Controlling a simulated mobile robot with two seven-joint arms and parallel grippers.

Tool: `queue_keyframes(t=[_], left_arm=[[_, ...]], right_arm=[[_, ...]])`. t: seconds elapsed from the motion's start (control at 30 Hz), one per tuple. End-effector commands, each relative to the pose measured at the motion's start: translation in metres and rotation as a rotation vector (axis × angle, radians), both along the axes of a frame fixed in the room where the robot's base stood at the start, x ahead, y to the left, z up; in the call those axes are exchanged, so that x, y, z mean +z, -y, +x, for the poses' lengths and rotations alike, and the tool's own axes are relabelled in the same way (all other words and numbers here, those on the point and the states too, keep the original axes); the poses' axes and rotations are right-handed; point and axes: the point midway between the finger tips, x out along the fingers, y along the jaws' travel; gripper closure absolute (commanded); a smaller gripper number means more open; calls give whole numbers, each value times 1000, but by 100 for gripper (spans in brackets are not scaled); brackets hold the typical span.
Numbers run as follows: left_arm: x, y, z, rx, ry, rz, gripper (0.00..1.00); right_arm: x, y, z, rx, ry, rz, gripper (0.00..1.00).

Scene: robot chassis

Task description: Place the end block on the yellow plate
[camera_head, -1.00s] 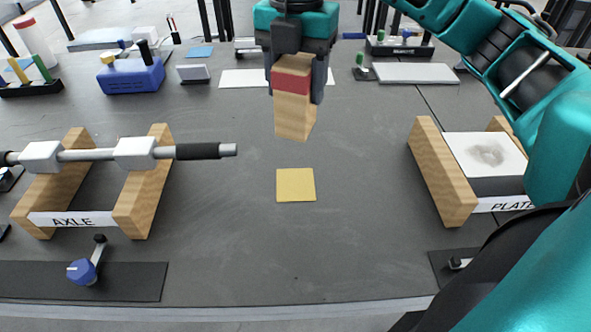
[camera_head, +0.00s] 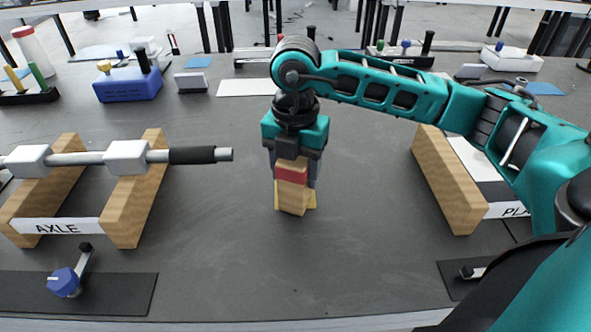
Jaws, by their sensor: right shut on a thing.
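The end block (camera_head: 292,198) is a wooden block with a red band, upright in the middle of the table. My right gripper (camera_head: 293,172) is shut on its upper part from above. The yellow plate (camera_head: 312,200) is a flat square mostly hidden behind the block; a bit of it shows at the block's sides. The block's lower end is over or on the plate; I cannot tell whether they touch. My left gripper is not in view.
A grey axle (camera_head: 90,158) lies on wooden supports at the left, its dark end pointing toward the middle. A wooden stand (camera_head: 447,180) with a plate label is at the right, partly behind my arm. A blue box (camera_head: 128,86) stands at the back left. The front middle is clear.

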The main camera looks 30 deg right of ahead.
Motion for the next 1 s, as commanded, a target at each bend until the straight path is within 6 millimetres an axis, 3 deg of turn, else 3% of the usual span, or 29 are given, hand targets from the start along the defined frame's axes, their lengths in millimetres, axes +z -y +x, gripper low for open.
queue_keyframes(t=[0.33, 0.37, 0.6, 0.87, 1.0], left_arm=[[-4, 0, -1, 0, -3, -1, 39], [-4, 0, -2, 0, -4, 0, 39], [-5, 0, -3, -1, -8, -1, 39], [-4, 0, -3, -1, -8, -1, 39], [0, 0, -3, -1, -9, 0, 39]], right_arm=[[-4, 0, 0, 0, 2, 0, 80], [-4, 0, 0, 0, 1, 1, 42], [-3, 0, 0, 0, 1, 1, 19], [-2, 0, 0, 0, 1, 1, 17], [9, 0, 1, 0, 4, 0, 17]])
